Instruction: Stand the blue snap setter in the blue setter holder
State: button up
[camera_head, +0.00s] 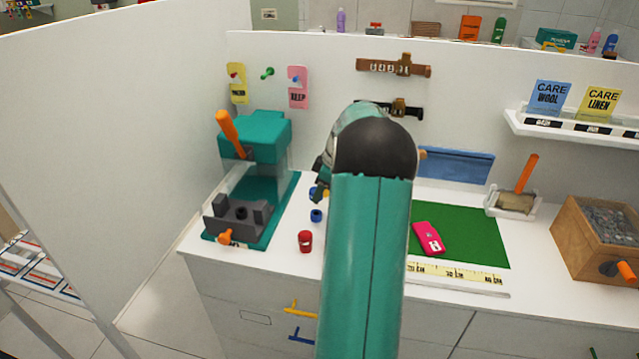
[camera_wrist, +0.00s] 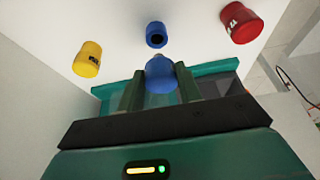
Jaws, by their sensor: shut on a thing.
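The blue snap setter (camera_wrist: 160,76) is between the two fingers of my gripper (camera_wrist: 158,82) in the wrist view, and the gripper is shut on it. Its rounded blue body faces the camera, and a paler tip points toward the blue holder. The blue setter holder (camera_wrist: 156,34) is a small cup with a dark round opening, just beyond that tip in the picture and apart from it. It also shows in the head view (camera_head: 316,215) on the white counter. In the head view my arm hides most of the gripper.
A yellow holder (camera_wrist: 87,59) and a red holder (camera_wrist: 240,22) flank the blue one. A teal press (camera_head: 262,140) with orange handles stands to the left. A green mat (camera_head: 470,235) with a pink card (camera_head: 428,238) lies to the right. A white panel rises behind.

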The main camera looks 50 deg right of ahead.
aim_at(320, 214)
jog(key=shift+f, duration=1.15)
jog(key=shift+f, duration=1.65)
dwell(0.5)
jog(key=o, duration=1.2)
jog(key=shift+c, duration=0.2)
jog(key=shift+r, duration=0.1)
jog(key=v, duration=1.3)
jog(key=shift+r, duration=0.3)
jog(key=shift+s+d, duration=0.1)
